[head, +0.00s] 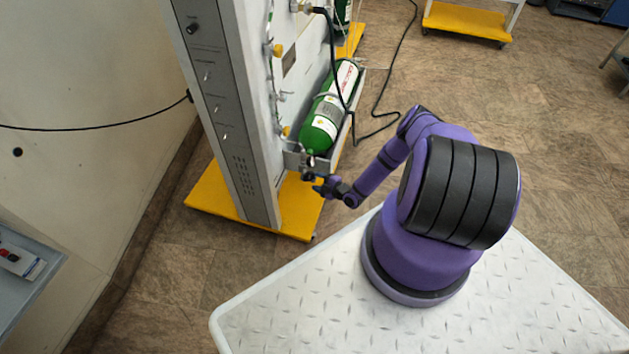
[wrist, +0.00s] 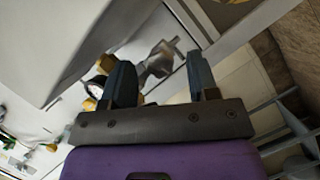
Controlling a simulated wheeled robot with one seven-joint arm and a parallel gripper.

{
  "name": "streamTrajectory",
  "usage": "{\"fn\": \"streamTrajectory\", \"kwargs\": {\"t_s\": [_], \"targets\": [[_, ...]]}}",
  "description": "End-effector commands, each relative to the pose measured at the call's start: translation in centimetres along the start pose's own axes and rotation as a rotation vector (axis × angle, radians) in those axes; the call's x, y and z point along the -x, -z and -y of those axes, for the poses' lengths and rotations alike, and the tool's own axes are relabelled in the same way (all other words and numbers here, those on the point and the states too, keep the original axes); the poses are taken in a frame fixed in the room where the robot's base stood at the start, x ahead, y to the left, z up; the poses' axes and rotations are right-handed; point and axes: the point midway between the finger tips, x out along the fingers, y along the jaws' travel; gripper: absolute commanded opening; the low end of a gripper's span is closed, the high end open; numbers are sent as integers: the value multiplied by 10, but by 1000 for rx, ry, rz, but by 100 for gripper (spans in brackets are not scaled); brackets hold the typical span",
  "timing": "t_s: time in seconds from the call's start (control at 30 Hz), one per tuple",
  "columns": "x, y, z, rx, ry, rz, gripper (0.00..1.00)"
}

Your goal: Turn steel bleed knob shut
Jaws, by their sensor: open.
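In the wrist view, a grey steel fitting with a short cross bar (wrist: 160,58) shows just beyond and between the fingertips; it looks like the steel bleed knob. My gripper (wrist: 163,70) is open, with one dark finger on each side of the fitting's lower part. I cannot tell whether either finger touches it. In the head view, my gripper (head: 312,183) is at the near end of the trainer panel, just below the green cylinder's neck. The knob is too small to make out there.
The green cylinder (head: 320,122) lies in a grey tray on the panel's side. The tall grey panel (head: 228,110) stands on a yellow base (head: 290,222). Brass fittings (wrist: 103,64) sit left of the fingers. A black hose (head: 335,60) hangs over the cylinder.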

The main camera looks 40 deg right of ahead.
Motion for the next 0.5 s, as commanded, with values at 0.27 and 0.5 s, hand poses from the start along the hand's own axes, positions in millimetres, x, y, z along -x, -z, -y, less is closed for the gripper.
{"fn": "streamTrajectory", "kwargs": {"t_s": [0.27, 0.5], "targets": [[-20, 0, 0, -1, 1, 1, 54], [-21, 0, 0, -1, 1, 1, 54]]}}
